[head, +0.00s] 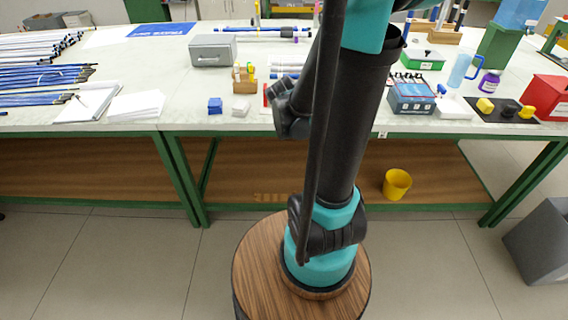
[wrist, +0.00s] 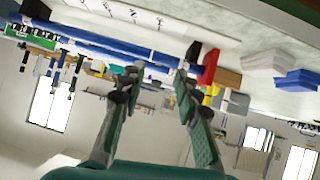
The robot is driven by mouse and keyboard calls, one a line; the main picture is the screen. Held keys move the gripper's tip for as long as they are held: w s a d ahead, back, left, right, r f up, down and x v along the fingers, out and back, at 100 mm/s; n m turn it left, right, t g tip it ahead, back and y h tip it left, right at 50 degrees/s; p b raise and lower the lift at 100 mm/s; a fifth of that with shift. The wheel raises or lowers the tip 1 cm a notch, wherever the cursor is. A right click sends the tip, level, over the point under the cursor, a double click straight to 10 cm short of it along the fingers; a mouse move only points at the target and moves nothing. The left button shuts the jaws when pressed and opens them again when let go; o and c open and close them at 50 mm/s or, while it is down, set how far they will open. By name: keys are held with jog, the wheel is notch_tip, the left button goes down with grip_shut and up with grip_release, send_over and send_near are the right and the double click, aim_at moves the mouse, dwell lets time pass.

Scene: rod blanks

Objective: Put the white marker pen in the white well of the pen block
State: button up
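The pen block (head: 244,86) looks like a small wooden block on the bench, left of my arm, with yellow and green pens upright in it. It also shows upside down in the wrist view (wrist: 228,77), right of my fingers. I cannot make out its white well. I cannot single out the white marker pen; several thin white and blue rods lie near the middle of the bench, partly behind my arm. My gripper (wrist: 158,78) is open, its two fingers apart with nothing seen held between them. In the head view I cannot make it out.
A grey box (head: 212,51), blue blocks (head: 215,105) and a white block (head: 240,109) are on the bench left of my arm. A blue box (head: 410,98), a jug (head: 461,70) and a red box (head: 548,98) stand right. A yellow bin (head: 397,184) is below.

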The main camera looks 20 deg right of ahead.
jog(key=s+a+f+n+g+y, duration=0.1)
jog(key=s+a+f+g+y, duration=0.1)
jog(key=s, duration=0.8)
jog(key=s+a+f+n+g+y, duration=0.2)
jog(key=s+a+f+g, duration=0.2)
jog(key=s+a+f, duration=0.3)
jog(key=s, duration=0.3)
jog(key=shift+s+y, duration=0.4)
jog(key=shift+f, duration=0.1)
